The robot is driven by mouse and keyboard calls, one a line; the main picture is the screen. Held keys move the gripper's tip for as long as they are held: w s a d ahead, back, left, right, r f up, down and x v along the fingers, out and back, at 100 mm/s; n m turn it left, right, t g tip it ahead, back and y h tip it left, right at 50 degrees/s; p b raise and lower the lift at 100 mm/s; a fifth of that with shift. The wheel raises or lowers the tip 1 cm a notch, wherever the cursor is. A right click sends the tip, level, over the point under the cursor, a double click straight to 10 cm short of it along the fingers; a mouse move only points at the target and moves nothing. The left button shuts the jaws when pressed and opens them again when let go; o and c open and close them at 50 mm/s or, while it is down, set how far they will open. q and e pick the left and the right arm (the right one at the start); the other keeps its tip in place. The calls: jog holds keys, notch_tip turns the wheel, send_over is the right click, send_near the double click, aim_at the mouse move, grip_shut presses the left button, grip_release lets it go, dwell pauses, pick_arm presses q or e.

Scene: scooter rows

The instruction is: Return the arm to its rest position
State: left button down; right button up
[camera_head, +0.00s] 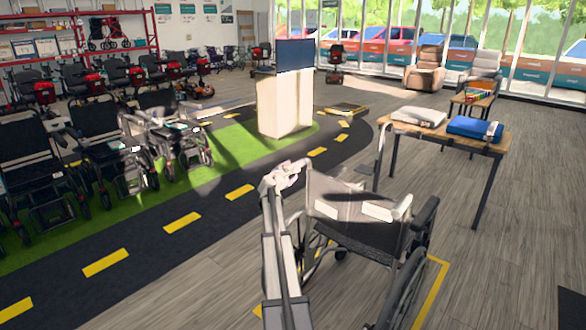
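One arm of mine rises from the bottom middle of the view. It seems to be my left one. Its gripper (284,176) is at the upper left corner of a wheelchair's backrest (350,200), by the push handle on that side. I cannot tell whether it touches the handle, or whether its fingers are open or shut. My other gripper is not in view.
A wooden table (465,138) with a folded grey item (418,116) and a blue one (474,129) stands beyond the wheelchair, to the right. A pale counter (284,105) stands farther back. Rows of wheelchairs (105,150) line the left.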

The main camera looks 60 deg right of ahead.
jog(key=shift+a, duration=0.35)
